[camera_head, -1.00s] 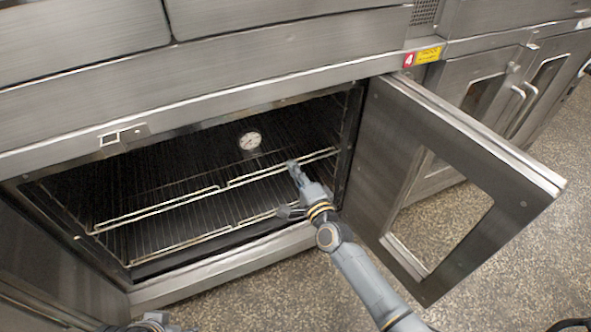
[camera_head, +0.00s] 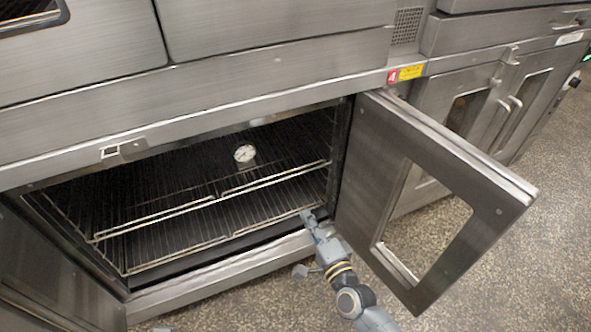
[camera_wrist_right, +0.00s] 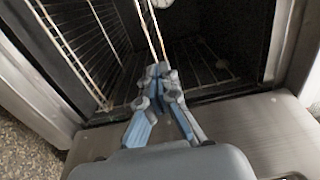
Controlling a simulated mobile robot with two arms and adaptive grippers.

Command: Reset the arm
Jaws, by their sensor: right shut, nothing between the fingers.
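My right gripper (camera_head: 309,216) is at the front right of the open oven, near the front edge of the lower rack. Its fingers are closed together and hold nothing. The right wrist view also shows the closed fingertips (camera_wrist_right: 158,72), with the racks beyond them. My left gripper cannot be made out; only a small grey sliver shows at the bottom edge of the head view.
The oven holds two wire racks (camera_head: 200,202) and a round dial thermometer (camera_head: 244,153). The right oven door (camera_head: 380,165) stands open close to my right arm. The left door (camera_head: 55,265) is also open. Speckled floor (camera_head: 480,275) lies clear at the right.

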